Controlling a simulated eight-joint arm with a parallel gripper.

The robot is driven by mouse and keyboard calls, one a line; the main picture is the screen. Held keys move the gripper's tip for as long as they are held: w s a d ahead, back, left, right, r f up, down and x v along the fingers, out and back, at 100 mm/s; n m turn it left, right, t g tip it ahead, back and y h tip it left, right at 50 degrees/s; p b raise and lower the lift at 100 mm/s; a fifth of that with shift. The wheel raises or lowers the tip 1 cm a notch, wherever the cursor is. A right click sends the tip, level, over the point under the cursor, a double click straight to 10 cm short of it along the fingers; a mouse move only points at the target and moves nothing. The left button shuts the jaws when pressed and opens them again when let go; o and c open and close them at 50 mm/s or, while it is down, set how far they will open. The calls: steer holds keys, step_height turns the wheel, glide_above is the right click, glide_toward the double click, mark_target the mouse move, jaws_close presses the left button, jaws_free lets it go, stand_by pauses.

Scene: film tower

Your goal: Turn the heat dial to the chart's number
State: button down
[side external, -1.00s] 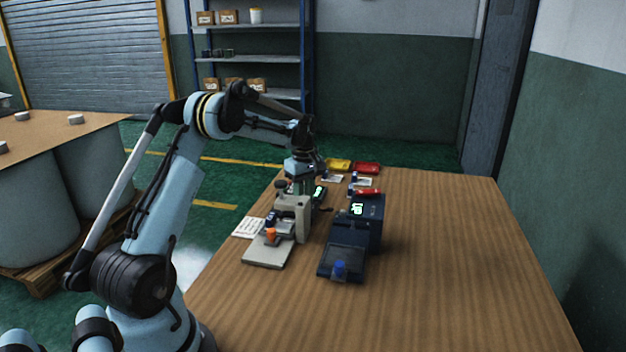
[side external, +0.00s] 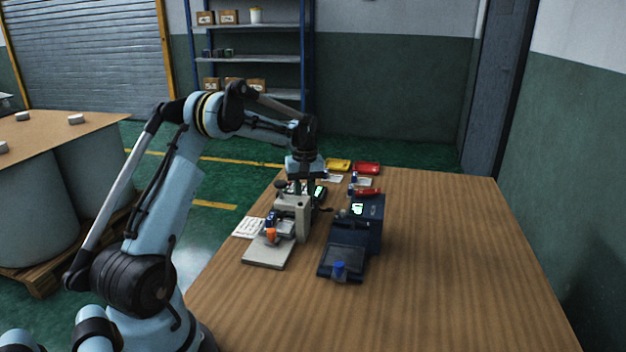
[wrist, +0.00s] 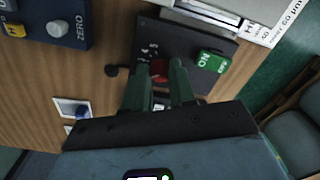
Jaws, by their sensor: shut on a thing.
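A dark control box (wrist: 190,40) lies under my gripper in the wrist view, with small white marks beside a red dial (wrist: 158,68). My gripper (wrist: 166,72) points down over it, its two green fingers shut on the dial and covering much of it. The dial's setting cannot be read. In the side view my gripper (side external: 308,186) is behind the grey press, partly hidden. A white chart sheet (wrist: 272,22) with printed text lies at the wrist view's upper right, cut off; its number is not readable.
A green ON switch (wrist: 213,62) sits right of the dial. The grey press (side external: 292,215) and a navy scale (side external: 372,222) with a lit display stand close by. Yellow (side external: 338,165) and red (side external: 366,168) trays lie behind. The table's right side is clear.

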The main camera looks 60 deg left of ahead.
steer(key=m, duration=0.6)
steer(key=shift+m, duration=0.4)
stand_by(0.4)
steer(key=c, duration=0.9)
jaws_free()
steer(key=shift+r, duration=0.15)
step_height(320, 180, up, 12)
steer(key=shift+w+d+f, duration=0.1)
steer(key=shift+d, duration=0.05)
